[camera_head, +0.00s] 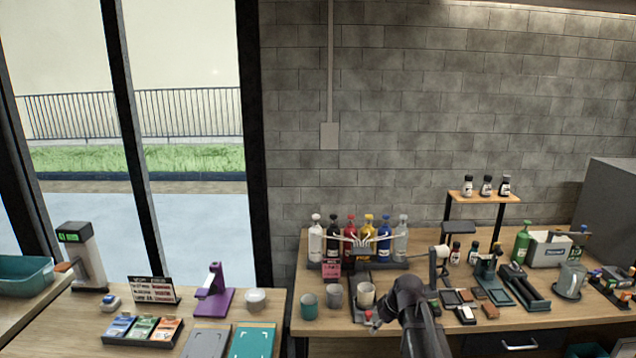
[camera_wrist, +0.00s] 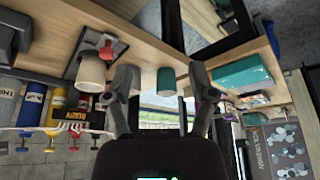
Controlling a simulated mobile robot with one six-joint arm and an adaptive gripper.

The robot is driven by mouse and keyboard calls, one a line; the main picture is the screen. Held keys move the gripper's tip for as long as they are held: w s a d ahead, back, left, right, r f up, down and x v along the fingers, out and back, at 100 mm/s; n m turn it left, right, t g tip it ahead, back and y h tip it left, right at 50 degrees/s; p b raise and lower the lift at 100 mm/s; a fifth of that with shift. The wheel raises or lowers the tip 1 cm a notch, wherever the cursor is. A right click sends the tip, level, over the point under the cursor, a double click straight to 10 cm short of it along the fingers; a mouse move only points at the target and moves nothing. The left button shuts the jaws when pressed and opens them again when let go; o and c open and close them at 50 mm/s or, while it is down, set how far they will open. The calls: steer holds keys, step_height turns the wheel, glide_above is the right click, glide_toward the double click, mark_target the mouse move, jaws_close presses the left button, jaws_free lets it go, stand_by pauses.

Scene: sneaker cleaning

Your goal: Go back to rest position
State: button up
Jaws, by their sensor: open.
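My gripper (camera_wrist: 162,78) shows in the wrist view with its two fingers spread apart and nothing between them. In the head view my dark arm rises from the bottom, in front of the right table (camera_head: 370,338); the fingertips cannot be made out there. A white cup (camera_head: 366,293) stands on a dark plate with a red knob (camera_head: 368,315), just left of my arm. The cup also shows in the wrist view (camera_wrist: 91,68), left of the left finger. A grey cup (camera_head: 334,296) and a teal cup (camera_head: 308,306) stand farther left.
Several coloured bottles (camera_head: 368,229) stand in a rack at the back. Small tools and boxes crowd the table right of my arm. The left table holds a purple stand (camera_head: 214,294), a white bowl (camera_head: 256,299) and flat trays (camera_head: 252,340). A small shelf (camera_head: 482,198) stands behind.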

steer(key=s+f+m+g+h+b, duration=0.1)
steer(key=s+f+m+b, duration=0.2)
steer(key=s, duration=0.6)
steer(key=s+f+m+g+h+b, duration=0.2)
steer(key=s+f+m, duration=0.3)
steer(key=s, duration=0.4)
steer(key=shift+s+a+f+m+b, duration=0.2)
steer(key=shift+s+a+m+b, duration=0.15)
steer(key=shift+b, duration=0.55)
steer(key=shift+c, duration=0.9)
